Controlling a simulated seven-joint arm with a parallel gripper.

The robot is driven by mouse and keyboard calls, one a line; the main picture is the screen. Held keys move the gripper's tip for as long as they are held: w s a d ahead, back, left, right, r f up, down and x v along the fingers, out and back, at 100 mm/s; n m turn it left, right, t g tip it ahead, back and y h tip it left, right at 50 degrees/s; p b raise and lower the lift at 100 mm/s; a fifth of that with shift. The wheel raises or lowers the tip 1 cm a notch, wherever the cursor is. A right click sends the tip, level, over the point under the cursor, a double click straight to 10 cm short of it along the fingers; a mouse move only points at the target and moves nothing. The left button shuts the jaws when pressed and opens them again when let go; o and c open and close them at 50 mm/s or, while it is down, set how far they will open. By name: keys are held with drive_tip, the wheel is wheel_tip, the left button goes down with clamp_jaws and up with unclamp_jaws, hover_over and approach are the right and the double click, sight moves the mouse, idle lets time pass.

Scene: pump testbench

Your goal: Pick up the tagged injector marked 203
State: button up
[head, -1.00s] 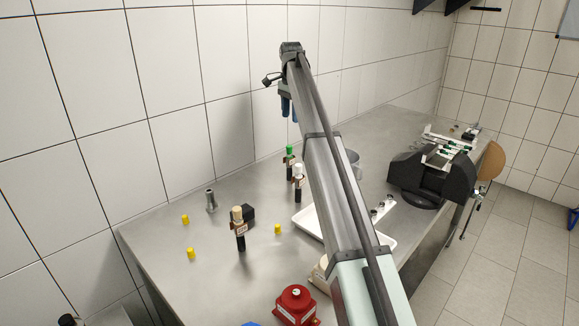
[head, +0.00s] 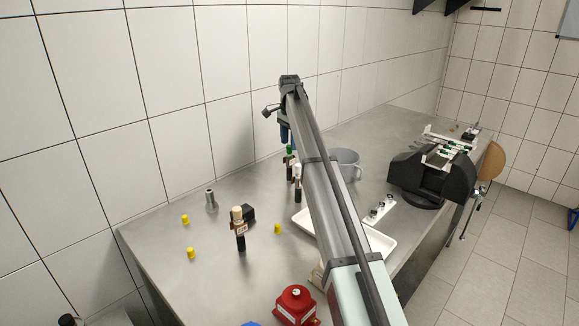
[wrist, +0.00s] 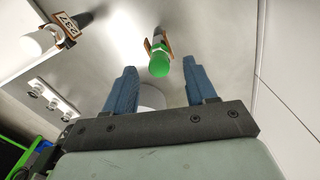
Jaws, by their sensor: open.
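Three dark tagged injectors stand upright on the steel bench: one with a green top (head: 289,152), one with a white top (head: 298,170) just in front of it, and one with a beige top (head: 237,213) nearer the front left. Their tag numbers are too small to read in the head view. My gripper (head: 284,134) is open and empty, above the green-topped injector. In the wrist view the green top (wrist: 159,66) appears between the blue fingertips, apart from both; its tag is not readable.
A grey mug (head: 348,164), a white tray (head: 380,243) and a white strip with dark fittings (head: 379,212) are right of the injectors. Three yellow caps (head: 278,228), a metal fitting (head: 211,201) and a red device (head: 297,306) are also on the bench. The tiled wall is close behind.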

sight(289, 146)
wheel_tip(289, 146, down, 3)
drive_tip(key=shift+s+a+f, duration=0.1)
drive_tip(key=shift+f, duration=0.1)
clamp_jaws()
idle(0.5)
